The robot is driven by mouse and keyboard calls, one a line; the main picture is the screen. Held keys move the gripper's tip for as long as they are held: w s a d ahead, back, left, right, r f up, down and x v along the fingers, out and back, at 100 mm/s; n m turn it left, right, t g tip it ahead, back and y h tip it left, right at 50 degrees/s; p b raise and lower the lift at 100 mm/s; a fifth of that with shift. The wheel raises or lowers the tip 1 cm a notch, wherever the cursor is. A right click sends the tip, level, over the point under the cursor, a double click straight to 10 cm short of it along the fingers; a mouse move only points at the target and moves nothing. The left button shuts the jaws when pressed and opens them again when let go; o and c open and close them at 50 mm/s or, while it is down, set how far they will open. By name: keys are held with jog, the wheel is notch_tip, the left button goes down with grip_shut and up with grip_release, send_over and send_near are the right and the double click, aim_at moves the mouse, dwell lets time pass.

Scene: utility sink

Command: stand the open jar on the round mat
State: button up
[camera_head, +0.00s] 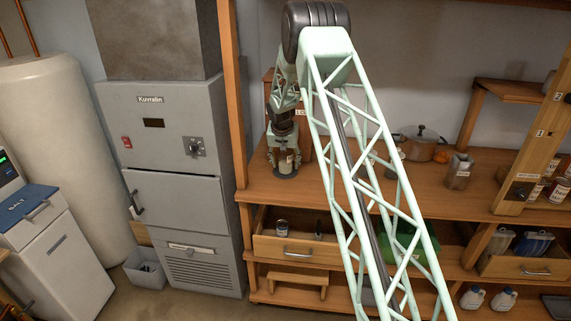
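My gripper (285,157) points down over the left end of the wooden bench top, at the far end of my pale green lattice arm. A small pale thing, which looks like the open jar (288,164), shows low between its fingers. Under it is a dark round patch that looks like the round mat (285,174). The jar looks upright and on or just above the mat; I cannot tell if they touch. The view is too small to show whether the fingers press on the jar.
A wooden post (235,110) stands close left of my gripper, beside the grey cabinet (165,150). A pot (420,146) and a metal container (459,172) stand right on the bench. An open drawer (290,248) juts out below. My arm hides the middle of the bench.

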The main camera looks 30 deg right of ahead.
jog(key=shift+r, duration=0.2)
dwell(0.3)
jog(key=shift+r, duration=0.2)
jog(key=v, duration=1.1)
jog(key=shift+s, duration=0.2)
jog(key=shift+a+r, duration=0.2)
jog(key=shift+r, duration=0.05)
